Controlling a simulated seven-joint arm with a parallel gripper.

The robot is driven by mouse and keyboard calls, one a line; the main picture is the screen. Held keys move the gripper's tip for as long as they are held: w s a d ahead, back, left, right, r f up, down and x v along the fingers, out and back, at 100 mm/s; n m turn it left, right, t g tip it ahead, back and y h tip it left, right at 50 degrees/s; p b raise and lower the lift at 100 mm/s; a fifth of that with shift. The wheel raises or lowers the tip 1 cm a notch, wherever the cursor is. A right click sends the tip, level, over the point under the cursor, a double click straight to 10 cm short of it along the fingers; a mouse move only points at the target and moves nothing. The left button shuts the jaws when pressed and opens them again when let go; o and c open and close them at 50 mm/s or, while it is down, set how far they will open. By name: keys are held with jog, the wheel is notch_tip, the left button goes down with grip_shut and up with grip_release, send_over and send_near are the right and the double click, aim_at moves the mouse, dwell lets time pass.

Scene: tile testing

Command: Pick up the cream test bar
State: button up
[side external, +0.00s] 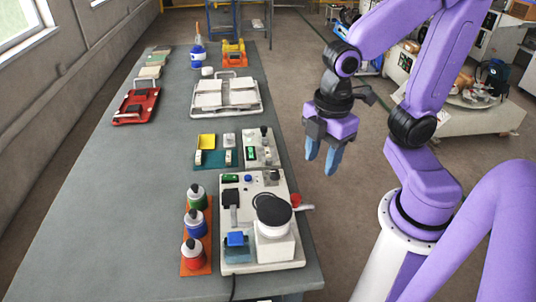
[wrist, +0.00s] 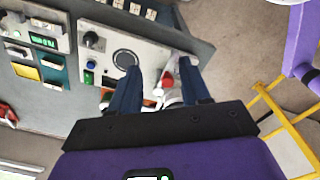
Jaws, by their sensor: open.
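Two small cream bar-like pieces lie on a teal tray (side external: 213,160) in the side external view, a left one (side external: 199,157) and a right one (side external: 228,156). I cannot tell for sure which is the cream test bar. In the wrist view the teal tray (wrist: 55,76) is at the left, with a cream piece (wrist: 51,63) on it. My gripper (side external: 321,158) hangs in the air, right of the table edge and well to the right of the tray. Its blue fingers are apart with nothing held between them; they also show in the wrist view (wrist: 160,90).
A white tester (side external: 262,215) with a black-topped round part stands at the table's front right. Several bottles (side external: 195,225) stand on an orange tray left of it. A smaller instrument (side external: 257,148) is right of the teal tray. The table's left side (side external: 110,200) is clear.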

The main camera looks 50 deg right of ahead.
jog(key=w+d+n, duration=0.3)
jog(key=w+n, duration=0.3)
jog(key=w, duration=0.6)
jog(key=n+h, duration=0.1)
jog(key=n, duration=0.5)
send_over(268, 152)
jog(key=shift+t, duration=0.3)
jog(key=f, duration=1.1)
jog(key=shift+a+f, duration=0.25)
jog(key=f, duration=0.4)
jog(key=shift+s+d, duration=0.15)
jog(key=shift+d, duration=0.05)
jog(key=shift+f, duration=0.7)
grip_shut()
